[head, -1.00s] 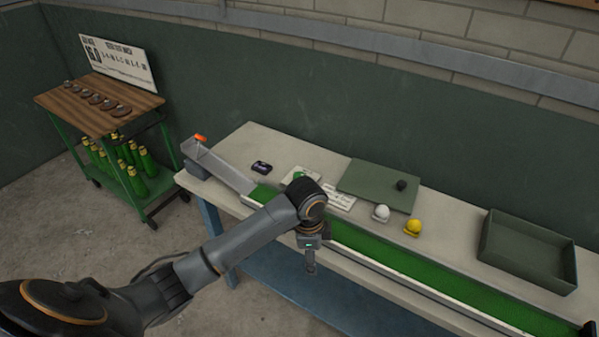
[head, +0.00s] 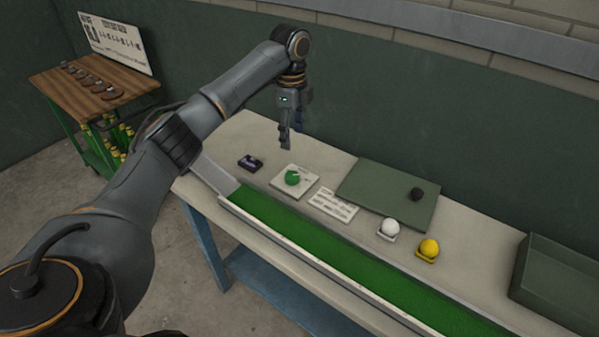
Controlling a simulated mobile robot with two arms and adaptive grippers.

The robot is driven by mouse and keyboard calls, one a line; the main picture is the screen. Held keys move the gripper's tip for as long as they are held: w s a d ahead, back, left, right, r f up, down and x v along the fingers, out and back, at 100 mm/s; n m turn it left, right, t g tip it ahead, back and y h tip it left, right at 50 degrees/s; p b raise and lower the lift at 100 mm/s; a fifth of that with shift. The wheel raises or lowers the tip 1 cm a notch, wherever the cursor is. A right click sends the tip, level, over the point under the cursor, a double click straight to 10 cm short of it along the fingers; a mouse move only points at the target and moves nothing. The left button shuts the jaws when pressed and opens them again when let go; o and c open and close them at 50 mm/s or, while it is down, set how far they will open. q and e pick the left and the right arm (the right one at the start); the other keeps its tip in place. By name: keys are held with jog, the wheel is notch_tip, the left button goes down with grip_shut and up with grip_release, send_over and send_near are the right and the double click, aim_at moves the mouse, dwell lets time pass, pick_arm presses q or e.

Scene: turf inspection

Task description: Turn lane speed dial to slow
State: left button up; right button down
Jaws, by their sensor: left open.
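The lane speed dial looks to be the green knob (head: 292,177) on a pale square plate (head: 304,171) on the table, behind the green turf lane. Its pointer and markings are too small to read. My left gripper (head: 287,147) is open and empty, pointing down above the table, just behind and above the green knob and not touching it. A white card with printed lines (head: 332,204) lies right of the plate. My right gripper is not in view.
A small dark device (head: 250,163) lies left of the plate. The turf lane (head: 330,249) runs along the front.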

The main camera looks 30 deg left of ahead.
aim_at(292, 175)
pick_arm(q)
jog(key=f, duration=0.2)
jog(key=s+f+p, duration=0.1)
jog(key=f, duration=0.2)
jog(key=shift+s+f, duration=0.1)
jog(key=shift+f, duration=0.15)
notch_tip(292, 175, down, 6)
jog(key=shift+p, duration=0.3)
jog(key=shift+f, duration=0.65)
jog(key=shift+w+f, duration=0.15)
jog(key=shift+w, duration=0.05)
jog(key=shift+c, duration=0.5)
jog(key=c, duration=1.1)
jog(key=shift+o, duration=0.2)
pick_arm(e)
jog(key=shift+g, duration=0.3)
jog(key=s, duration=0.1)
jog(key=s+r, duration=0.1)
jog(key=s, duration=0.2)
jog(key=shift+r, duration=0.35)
